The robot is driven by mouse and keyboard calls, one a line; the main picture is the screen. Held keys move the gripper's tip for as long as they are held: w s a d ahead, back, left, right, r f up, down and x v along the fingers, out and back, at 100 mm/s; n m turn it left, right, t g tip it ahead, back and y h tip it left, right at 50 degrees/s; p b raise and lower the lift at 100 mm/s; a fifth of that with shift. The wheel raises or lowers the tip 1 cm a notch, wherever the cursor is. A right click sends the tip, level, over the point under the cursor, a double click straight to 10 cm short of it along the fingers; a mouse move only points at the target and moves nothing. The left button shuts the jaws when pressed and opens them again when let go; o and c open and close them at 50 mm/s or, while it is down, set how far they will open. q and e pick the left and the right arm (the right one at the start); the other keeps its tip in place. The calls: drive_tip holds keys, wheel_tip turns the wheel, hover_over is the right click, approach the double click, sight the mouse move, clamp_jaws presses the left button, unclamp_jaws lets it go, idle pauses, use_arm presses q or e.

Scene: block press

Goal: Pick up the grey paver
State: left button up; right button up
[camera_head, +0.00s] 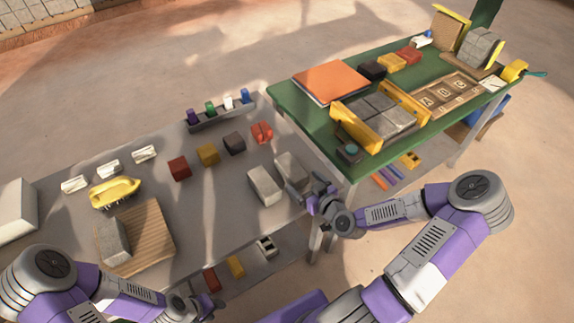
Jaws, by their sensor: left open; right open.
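Several grey blocks could be the grey paver. A light grey block (265,186) and a grey block (291,171) lie side by side at the right end of the grey table. Another grey block (112,241) rests on a wooden board (151,238) at the left. Grey blocks (380,112) also sit between yellow side plates on the green table. My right gripper (316,194) is open, close beside the right-hand grey block; whether they touch cannot be told. My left gripper (196,305) is open at the lower edge, well below the board, partly cut off by the frame.
Red (179,168), yellow (207,154) and dark (234,144) blocks stand mid-table, near a rack (222,113) of coloured items. A yellow brush-like tool (115,193) lies left. The green table (291,102) adjoins at the right.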

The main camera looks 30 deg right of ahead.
sight(295, 175)
drive_tip(key=shift+b+x, duration=0.3)
drive_tip(key=shift+x, duration=0.55)
drive_tip(key=x, duration=0.1)
drive_tip(key=b+x, duration=0.1)
drive_tip(key=x, duration=0.1)
drive_tip(key=shift+w+f, duration=0.2)
drive_tip(key=shift+f, duration=0.15)
drive_tip(key=shift+w, duration=0.35)
